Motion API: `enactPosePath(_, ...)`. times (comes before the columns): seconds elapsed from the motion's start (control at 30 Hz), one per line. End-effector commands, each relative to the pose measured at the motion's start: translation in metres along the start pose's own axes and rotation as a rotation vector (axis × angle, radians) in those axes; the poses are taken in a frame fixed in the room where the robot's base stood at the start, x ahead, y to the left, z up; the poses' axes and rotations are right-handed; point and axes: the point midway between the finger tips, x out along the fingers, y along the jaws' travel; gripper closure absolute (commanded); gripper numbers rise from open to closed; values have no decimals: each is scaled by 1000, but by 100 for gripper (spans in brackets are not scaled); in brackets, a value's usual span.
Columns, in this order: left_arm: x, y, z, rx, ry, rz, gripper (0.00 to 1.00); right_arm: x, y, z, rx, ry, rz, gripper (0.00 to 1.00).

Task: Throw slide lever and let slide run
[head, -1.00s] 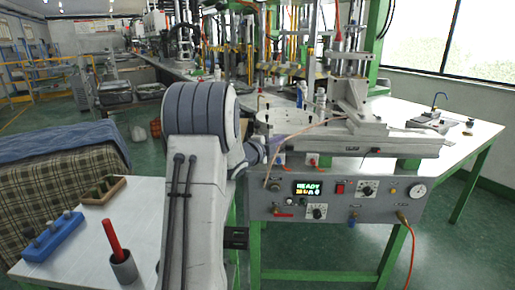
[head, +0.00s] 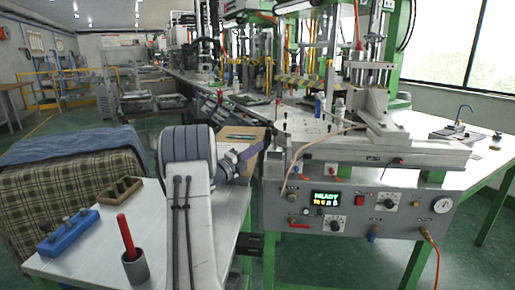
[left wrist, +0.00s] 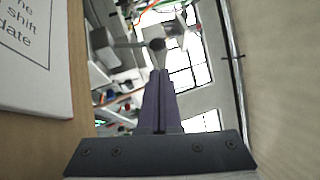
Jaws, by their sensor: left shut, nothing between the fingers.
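The bench machine (head: 375,211) carries a pale slide block (head: 388,132) on a long light-grey bed (head: 425,155). Its display (head: 326,199) reads READY. A small red lever-like handle (head: 299,225) is at the panel's lower left; I cannot tell which control is the slide lever. My left gripper (head: 262,148), with purple fingers, is at the machine's left end. In the left wrist view the fingers (left wrist: 158,75) are shut and empty, pointing towards a dark ball knob (left wrist: 157,44) on a grey bar. I cannot tell whether they touch it. My right gripper is not in view.
A white side table (head: 90,262) holds a blue block with knobs (head: 68,232), a wooden tray (head: 120,191) and a dark cup (head: 135,266) with a red stick. A cardboard box (head: 257,132) is behind my gripper. Its brown surface and a printed sheet (left wrist: 35,55) fill the wrist view's left.

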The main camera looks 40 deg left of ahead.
Motion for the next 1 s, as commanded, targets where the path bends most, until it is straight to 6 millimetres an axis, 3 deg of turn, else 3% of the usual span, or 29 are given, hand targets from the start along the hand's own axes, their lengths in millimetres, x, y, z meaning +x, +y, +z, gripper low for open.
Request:
enactPosePath(0.2, 43, -1, -1, 0, 3, 0, 100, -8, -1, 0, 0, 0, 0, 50)
enactPosePath(0.4, 67, 0, 0, 0, 1, 0, 100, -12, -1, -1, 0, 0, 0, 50)
enactPosePath(1.0, 74, -2, 1, -8, -1, 10, 100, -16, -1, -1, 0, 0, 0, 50)
